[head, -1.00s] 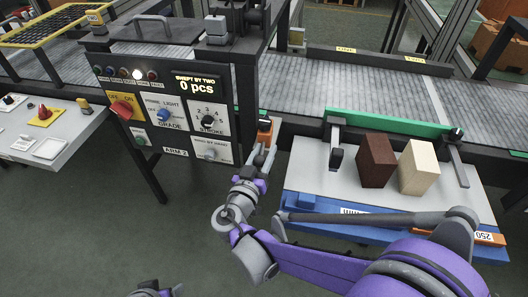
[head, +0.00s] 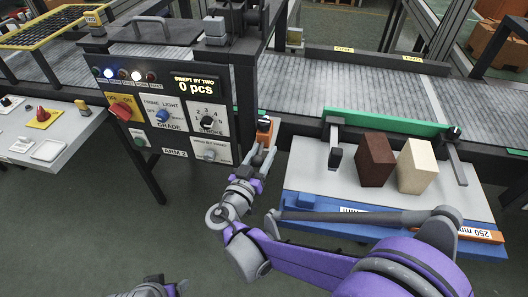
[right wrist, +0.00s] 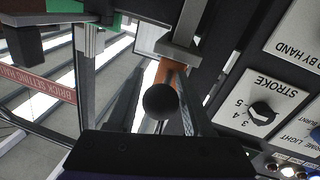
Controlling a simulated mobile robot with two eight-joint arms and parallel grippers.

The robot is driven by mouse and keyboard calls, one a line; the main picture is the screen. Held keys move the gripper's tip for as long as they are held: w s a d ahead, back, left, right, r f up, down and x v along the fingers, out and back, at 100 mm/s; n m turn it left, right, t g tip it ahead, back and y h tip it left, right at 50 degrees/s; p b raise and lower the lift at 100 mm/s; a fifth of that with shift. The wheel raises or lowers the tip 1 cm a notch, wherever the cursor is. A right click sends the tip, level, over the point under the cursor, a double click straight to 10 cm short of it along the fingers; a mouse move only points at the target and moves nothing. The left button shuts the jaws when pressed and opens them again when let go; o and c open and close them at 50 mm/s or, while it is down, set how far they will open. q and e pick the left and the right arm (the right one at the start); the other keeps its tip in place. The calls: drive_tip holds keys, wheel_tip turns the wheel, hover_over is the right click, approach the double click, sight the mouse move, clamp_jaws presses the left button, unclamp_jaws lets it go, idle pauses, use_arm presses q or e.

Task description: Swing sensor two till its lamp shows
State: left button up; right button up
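An orange sensor housing with a dark top (head: 264,130) sits at the right edge of the control panel, by the conveyor's side. I cannot read a number on it. My right gripper (head: 254,168) is just below it. In the right wrist view its two fingers (right wrist: 161,90) stand apart on either side of a black ball knob (right wrist: 160,101), with an orange part (right wrist: 167,72) behind. Small gaps seem to show beside the ball. Of my left arm only a piece shows at the bottom edge.
The panel carries a red switch (head: 121,108), a stroke dial (head: 207,121) and a display reading 0 pcs (head: 196,86). A dark brown block (head: 375,158) and a pale block (head: 417,166) stand on a table (head: 310,172) at right. A conveyor (head: 300,83) runs behind.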

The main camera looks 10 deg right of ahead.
drive_tip(key=shift+o, duration=1.2)
drive_tip(key=shift+a, duration=0.1)
drive_tip(key=v, duration=1)
drive_tip(key=shift+s+a, duration=0.15)
drive_tip(key=shift+s, duration=0.15)
